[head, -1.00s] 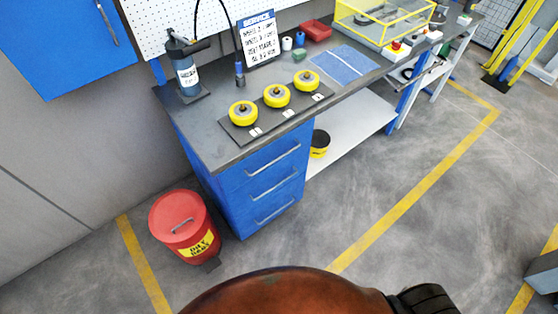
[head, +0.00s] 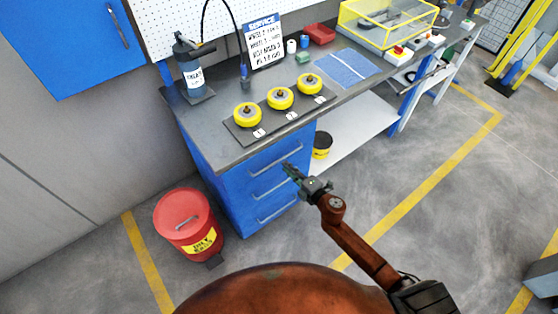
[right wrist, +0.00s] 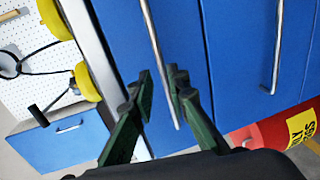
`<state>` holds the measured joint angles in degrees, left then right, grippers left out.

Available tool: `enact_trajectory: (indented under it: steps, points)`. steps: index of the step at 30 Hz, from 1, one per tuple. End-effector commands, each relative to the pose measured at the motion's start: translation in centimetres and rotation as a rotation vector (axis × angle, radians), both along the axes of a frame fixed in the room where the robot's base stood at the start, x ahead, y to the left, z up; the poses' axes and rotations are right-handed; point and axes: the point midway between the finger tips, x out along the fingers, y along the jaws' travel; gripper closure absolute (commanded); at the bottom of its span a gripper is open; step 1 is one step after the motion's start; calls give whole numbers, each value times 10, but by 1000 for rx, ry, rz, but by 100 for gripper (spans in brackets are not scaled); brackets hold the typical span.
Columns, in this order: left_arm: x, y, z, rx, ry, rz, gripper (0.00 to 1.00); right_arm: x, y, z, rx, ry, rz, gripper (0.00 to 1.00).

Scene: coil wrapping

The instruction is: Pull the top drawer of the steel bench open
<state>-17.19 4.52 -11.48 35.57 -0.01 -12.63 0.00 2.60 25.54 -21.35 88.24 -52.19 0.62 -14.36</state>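The steel bench (head: 222,148) has a blue cabinet under its dark top, with several drawers. The top drawer (head: 240,176) looks closed, and its long bar handle (head: 275,160) shows along the front. My right gripper (head: 288,168) is at the right end of this handle. In the right wrist view, my right gripper (right wrist: 161,78) is open, and the top handle (right wrist: 154,30) lines up with the gap between the fingertips. I cannot tell whether the bar lies inside the gap or just beyond it. My left gripper is not in view.
A lower drawer handle (head: 270,184) sits just below. A red waste bin (head: 180,222) stands left of the cabinet. Yellow wheels (head: 280,98) lie on a dark mat on the benchtop. The floor before the drawers is clear.

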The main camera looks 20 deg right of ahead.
Motion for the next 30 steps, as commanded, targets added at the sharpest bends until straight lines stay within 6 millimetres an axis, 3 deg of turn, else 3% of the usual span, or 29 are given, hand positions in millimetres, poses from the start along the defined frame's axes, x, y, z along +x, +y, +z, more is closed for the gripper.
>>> enact_trajectory:
  steps: [6, 12, 23, 30]
  points:
    - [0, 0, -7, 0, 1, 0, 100, 33, 12, -9, 4, 1, -2, 85]
    - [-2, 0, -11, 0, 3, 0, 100, 54, 19, -14, 4, 4, -3, 85]
    - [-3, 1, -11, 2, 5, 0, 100, 60, 21, -14, 4, 4, -3, 85]
    - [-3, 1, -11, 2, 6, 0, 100, 60, 21, -14, 4, 4, -4, 100]
